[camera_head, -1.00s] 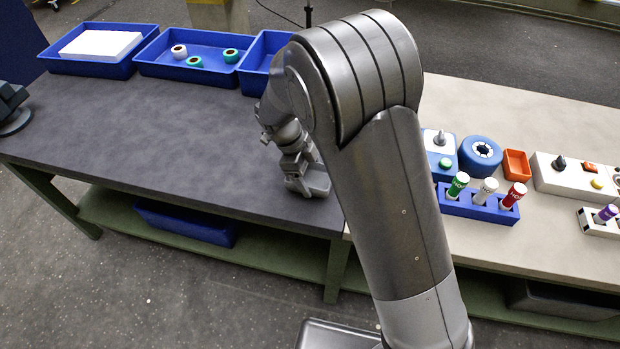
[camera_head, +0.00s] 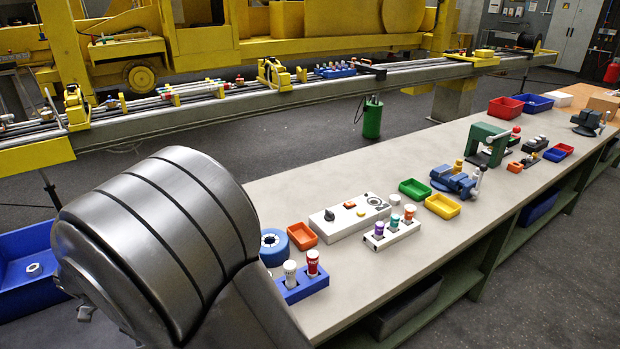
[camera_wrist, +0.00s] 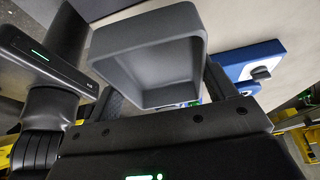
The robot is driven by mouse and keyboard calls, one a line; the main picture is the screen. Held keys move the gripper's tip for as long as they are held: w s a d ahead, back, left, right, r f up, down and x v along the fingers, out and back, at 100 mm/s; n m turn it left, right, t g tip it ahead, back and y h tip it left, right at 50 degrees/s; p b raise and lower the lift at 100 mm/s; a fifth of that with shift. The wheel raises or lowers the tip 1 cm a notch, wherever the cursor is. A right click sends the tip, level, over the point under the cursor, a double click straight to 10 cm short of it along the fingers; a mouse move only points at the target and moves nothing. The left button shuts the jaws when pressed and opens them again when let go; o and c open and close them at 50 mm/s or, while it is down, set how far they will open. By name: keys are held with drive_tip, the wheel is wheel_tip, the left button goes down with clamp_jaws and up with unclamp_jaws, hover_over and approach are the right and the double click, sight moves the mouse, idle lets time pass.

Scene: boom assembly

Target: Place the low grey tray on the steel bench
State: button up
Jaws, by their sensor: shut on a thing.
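In the wrist view the low grey tray (camera_wrist: 142,36) is a rectangular, open box close to the camera, tilted in the picture with its hollow facing me. My gripper (camera_wrist: 165,96) is shut on the grey tray, with dark fingers at its sides; the exact contact is partly hidden. In the head view my arm hides the gripper and tray. A long bench with a pale top (camera_head: 345,265) runs from front to far right; I cannot tell whether it is the steel bench.
On the pale bench stand a white control box (camera_head: 349,214), a blue vial rack (camera_head: 302,286), a white vial rack (camera_head: 391,234), green (camera_head: 414,188) and yellow (camera_head: 442,206) trays, and a blue vise (camera_head: 455,181). Bare top lies along its front edge. A yellow-supported rail (camera_head: 250,102) runs behind.

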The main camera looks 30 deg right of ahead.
wheel_tip(320, 180, up, 11)
drive_tip(key=w+d+f+m+g+y, duration=0.1)
drive_tip(key=w+d+m+g, duration=0.2)
drive_tip(key=d, duration=1.1)
drive_tip(key=w+d+f+m, duration=0.1)
drive_tip(key=w+d+m, duration=0.3)
drive_tip(key=d, duration=0.9)
drive_tip(key=s+d+r+m+y, duration=0.1)
drive_tip(key=s+d+m, duration=0.3)
drive_tip(key=d, duration=0.6)
drive_tip(key=s+d+m+g+y, duration=0.1)
drive_tip(key=s+d+m, duration=0.2)
drive_tip(key=s+d, duration=0.55)
drive_tip(key=s+d+r+m+y, duration=0.1)
drive_tip(key=s+d+m+y, duration=0.2)
drive_tip(key=d, duration=0.9)
drive_tip(key=h, duration=0.1)
hover_over(355, 267)
drive_tip(key=w, duration=0.1)
wheel_tip(355, 267, down, 18)
drive_tip(key=shift+f, duration=0.1)
drive_tip(key=shift+w+f, duration=0.1)
drive_tip(key=shift+f, duration=1.9)
